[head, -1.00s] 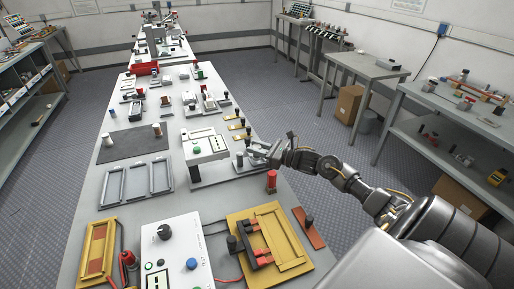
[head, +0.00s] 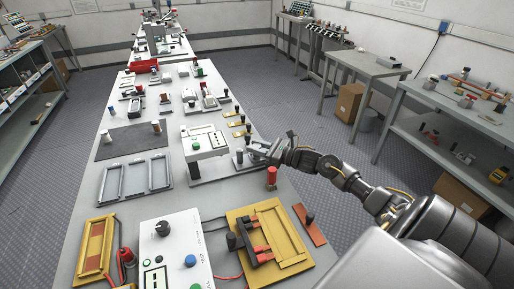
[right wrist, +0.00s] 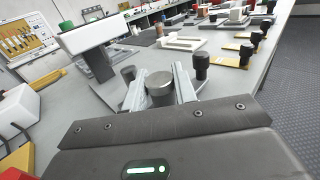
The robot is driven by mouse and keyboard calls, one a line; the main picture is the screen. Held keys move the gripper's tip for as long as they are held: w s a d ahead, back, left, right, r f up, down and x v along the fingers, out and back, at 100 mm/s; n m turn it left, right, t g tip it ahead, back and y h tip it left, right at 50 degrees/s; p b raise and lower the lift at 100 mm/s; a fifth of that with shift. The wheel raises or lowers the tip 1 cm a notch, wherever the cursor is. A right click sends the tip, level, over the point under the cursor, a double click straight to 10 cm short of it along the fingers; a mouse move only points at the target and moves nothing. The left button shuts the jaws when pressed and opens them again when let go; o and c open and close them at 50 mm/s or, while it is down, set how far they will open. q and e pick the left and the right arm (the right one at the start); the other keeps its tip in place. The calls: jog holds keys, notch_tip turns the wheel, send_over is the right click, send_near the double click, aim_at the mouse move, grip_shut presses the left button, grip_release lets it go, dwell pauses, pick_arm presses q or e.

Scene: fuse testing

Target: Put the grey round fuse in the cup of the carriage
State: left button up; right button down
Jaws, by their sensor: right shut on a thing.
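In the right wrist view the gripper (right wrist: 159,92) is shut on the grey round fuse (right wrist: 160,86), whose flat top shows between the two fingers. A small dark cylinder (head: 239,159) stands on the base just left of the fingertips; it also shows in the right wrist view (right wrist: 128,73). I cannot make out the carriage's cup clearly; the fingers and fuse may hide it. My left gripper is not in view.
A red post (head: 271,178) stands right of the base, near my right arm. Yellow plates with dark knobs (head: 241,133) lie behind the gripper. A grey three-bay frame (head: 135,180), a control box (head: 175,255) and a yellow fixture (head: 268,245) occupy the front.

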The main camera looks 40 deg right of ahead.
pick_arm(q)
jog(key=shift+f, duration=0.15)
pick_arm(e)
jog(key=shift+f, duration=0.15)
jog(key=c, duration=1)
grip_release()
jog(key=shift+c, duration=0.2)
jog(key=b+v, duration=0.2)
jog(key=v, duration=0.7)
jog(key=shift+s+d, duration=0.15)
jog(key=shift+s, duration=0.2)
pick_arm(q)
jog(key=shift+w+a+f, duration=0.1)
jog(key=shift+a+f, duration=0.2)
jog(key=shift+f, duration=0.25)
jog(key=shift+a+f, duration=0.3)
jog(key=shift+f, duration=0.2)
pick_arm(e)
jog(key=shift+s+d, duration=0.25)
jog(key=shift+s, duration=0.25)
